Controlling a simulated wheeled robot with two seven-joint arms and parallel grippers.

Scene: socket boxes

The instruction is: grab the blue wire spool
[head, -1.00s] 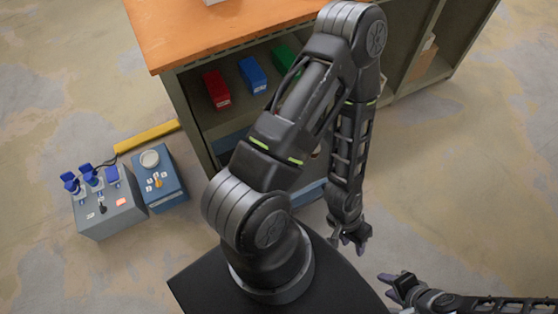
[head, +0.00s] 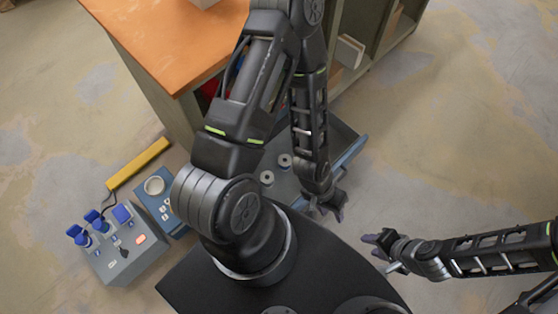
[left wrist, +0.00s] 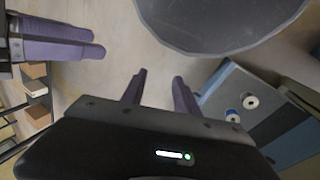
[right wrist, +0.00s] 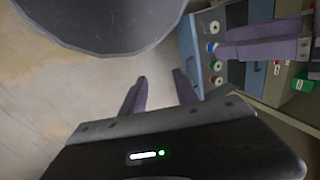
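Several small wire spools with pale ends stand in an open grey-blue drawer (head: 343,140) low on the cabinet. Two spools (head: 266,178) show beside my left arm in the head view. Two spools (left wrist: 251,102) show in the left wrist view, the lower one with a bluish edge. My left gripper (head: 330,208) is open and empty, just outside the drawer. My right gripper (head: 373,242) is open and empty, further from the drawer. My left arm hides part of the drawer.
The orange-topped cabinet (head: 165,40) stands behind the drawer. A grey socket box (head: 130,255) with blue plugs and a blue box (head: 160,205) stand on the floor at left, near a yellow bar (head: 138,163). The floor at right is clear.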

